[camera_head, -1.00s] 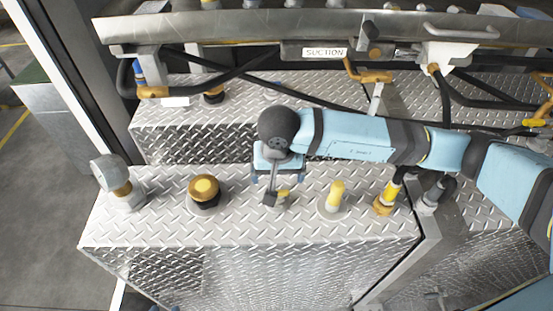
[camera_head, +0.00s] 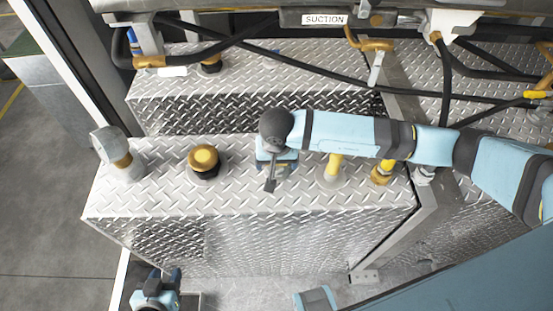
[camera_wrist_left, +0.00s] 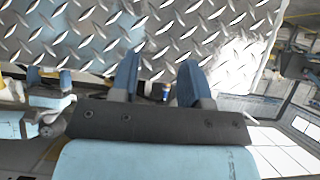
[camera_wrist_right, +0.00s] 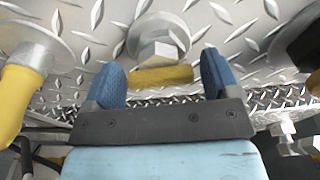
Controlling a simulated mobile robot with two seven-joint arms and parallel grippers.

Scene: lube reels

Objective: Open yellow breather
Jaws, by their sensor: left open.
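In the right wrist view a short yellow handle (camera_wrist_right: 163,76) lies below a silver hex fitting (camera_wrist_right: 160,42) on the tread plate. My right gripper (camera_wrist_right: 160,62) has its blue fingers apart, one on each side of the handle; I cannot tell if either touches it. In the head view the right gripper (camera_head: 269,186) points down at the top plate and hides that fitting. My left gripper (camera_head: 163,277) is open and empty, low in front of the tread-plate box.
Yellow handles (camera_head: 335,165) and (camera_head: 383,172) stand right of the right gripper, partly behind my arm. A grey mushroom-shaped fitting (camera_head: 118,153) stands at the plate's left end. Black hoses and a SUCTION label (camera_head: 324,19) run along the back. The front plate strip is clear.

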